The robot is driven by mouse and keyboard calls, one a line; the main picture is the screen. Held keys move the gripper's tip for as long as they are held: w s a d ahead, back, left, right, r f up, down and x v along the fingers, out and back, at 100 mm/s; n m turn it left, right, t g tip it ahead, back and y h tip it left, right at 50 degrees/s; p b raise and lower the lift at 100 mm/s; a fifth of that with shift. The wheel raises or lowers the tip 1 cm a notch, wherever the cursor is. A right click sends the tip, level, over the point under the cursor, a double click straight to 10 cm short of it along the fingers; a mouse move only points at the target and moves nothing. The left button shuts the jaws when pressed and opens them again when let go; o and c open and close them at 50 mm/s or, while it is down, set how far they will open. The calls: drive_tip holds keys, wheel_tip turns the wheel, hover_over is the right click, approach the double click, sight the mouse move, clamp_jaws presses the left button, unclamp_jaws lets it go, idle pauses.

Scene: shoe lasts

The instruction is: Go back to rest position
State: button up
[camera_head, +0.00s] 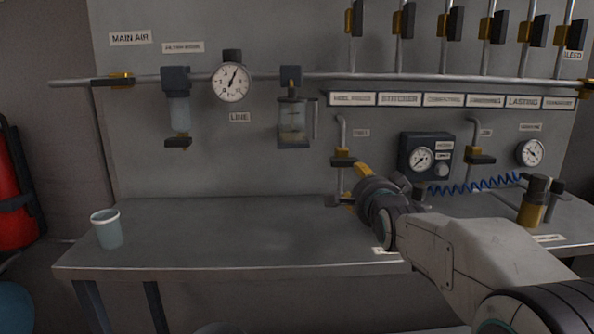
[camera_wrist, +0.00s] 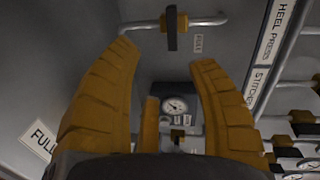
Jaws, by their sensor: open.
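My gripper (camera_head: 352,186) is above the right half of the grey bench, in front of the wall panel. Its yellow fingers point toward the panel, close to a short bent pipe with a yellow-and-black valve (camera_head: 343,158). A small round gauge (camera_wrist: 175,106) shows behind, between the fingers.
The grey bench (camera_head: 225,235) is mostly bare. A pale blue cup (camera_head: 106,229) stands at its left end. A brass-coloured fitting (camera_head: 535,200) and a blue coiled hose (camera_head: 475,186) are at the right. A horizontal pipe (camera_head: 400,77), gauges and valves line the panel.

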drive_tip(key=s+r+n+g+p, duration=0.2)
drive_tip(key=s+n+g+p, duration=0.4)
drive_tip(key=s+p, duration=0.6)
drive_tip(key=s+r+n+g+p, duration=0.2)
drive_tip(key=s+n+g+p, duration=0.4)
drive_tip(key=s, duration=2)
drive_tip(key=n+p, duration=0.4)
drive_tip(key=p, duration=0.2)
drive_tip(key=shift+s+a+g, duration=0.2)
drive_tip(key=shift+s+g, duration=0.2)
drive_tip(key=shift+d, duration=0.15)
